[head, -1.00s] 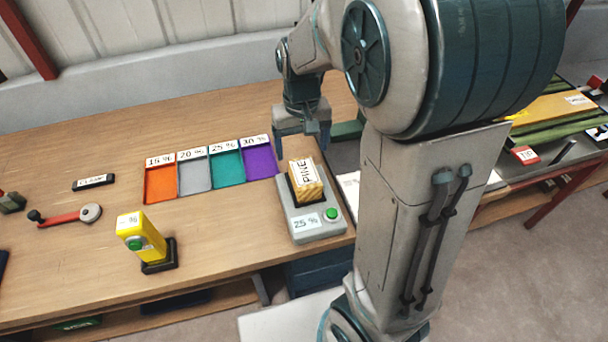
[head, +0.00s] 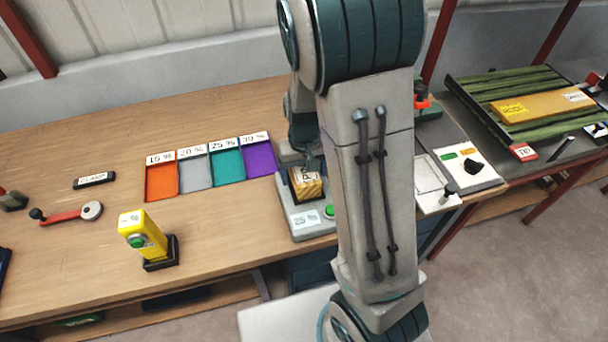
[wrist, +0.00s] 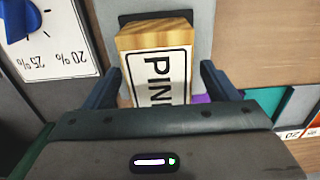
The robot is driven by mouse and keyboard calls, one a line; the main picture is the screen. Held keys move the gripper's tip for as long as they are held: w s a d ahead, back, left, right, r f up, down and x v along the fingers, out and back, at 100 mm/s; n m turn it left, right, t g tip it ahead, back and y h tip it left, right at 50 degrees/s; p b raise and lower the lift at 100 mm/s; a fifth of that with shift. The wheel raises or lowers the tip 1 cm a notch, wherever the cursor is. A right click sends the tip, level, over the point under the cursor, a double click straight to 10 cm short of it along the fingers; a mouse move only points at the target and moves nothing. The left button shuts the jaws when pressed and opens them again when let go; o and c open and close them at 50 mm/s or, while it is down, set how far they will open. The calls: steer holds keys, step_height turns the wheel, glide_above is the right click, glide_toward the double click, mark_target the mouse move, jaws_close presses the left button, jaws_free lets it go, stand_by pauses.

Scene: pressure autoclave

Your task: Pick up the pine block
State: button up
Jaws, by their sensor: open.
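The pine block (head: 305,184) is a small wooden block with a white label reading PINE. It sits in the dark recess of a grey device (head: 303,226) with a green button and a 25 % display. In the wrist view the block (wrist: 157,45) shows its wood end and label between the fingers. My gripper (wrist: 165,85) is open, with one blue finger on each side of the block. I cannot tell whether the fingers touch it. In the head view my arm partly hides the gripper, the block and the device.
Orange, grey, teal and purple trays (head: 160,182) marked with percentages lie left of the device. A yellow handheld meter (head: 141,234) stands in a black base. A red-handled crank (head: 65,216) lies at left. A panel with a dial (head: 470,165) is at right.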

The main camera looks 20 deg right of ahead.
steer(key=c, duration=1.2)
steer(key=shift+o, duration=0.2)
steer(key=shift+r, duration=0.1)
